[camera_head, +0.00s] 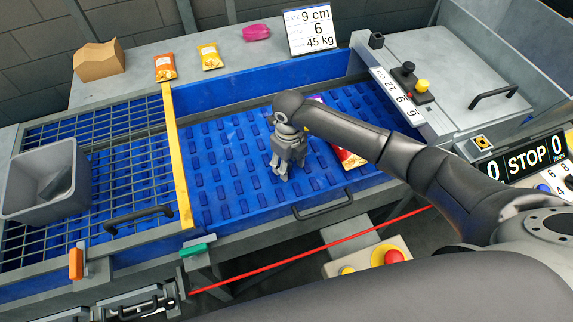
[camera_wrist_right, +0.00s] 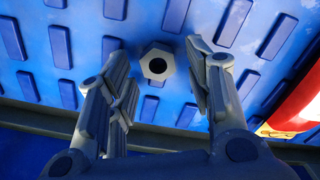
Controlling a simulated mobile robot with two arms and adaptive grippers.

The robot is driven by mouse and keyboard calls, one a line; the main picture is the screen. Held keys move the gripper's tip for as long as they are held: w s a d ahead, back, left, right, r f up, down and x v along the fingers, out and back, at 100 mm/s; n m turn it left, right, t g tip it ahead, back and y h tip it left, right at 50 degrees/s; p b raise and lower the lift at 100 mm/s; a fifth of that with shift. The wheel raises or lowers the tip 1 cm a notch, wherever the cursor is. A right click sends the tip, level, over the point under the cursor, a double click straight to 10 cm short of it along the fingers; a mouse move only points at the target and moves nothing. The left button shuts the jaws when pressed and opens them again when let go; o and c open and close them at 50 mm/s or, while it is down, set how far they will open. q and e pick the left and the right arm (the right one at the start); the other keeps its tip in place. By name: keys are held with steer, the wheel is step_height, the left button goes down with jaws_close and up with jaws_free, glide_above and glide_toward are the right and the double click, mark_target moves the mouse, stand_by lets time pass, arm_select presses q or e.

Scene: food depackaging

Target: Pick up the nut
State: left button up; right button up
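A grey hexagonal nut (camera_wrist_right: 147,69) with a dark round hole lies on the blue studded surface in the right wrist view. It sits between and just beyond the two fingertips of my right gripper (camera_wrist_right: 157,58), which is open. There is clear space between the nut and the right finger, and a smaller gap to the left finger. In the head view my right gripper (camera_head: 282,170) points down over the blue bed (camera_head: 225,190), and the nut cannot be made out there. My left gripper is not in view.
A red and yellow packet (camera_head: 350,158) lies on the bed right of the gripper. A grey bin (camera_head: 28,205) stands on the mesh at left. A yellow bar (camera_head: 175,150) divides mesh and bed. Packets (camera_head: 165,66) and a cardboard box (camera_head: 98,60) sit on the back ledge.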

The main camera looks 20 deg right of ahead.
steer(key=c, duration=0.9)
steer(key=shift+r, duration=0.1)
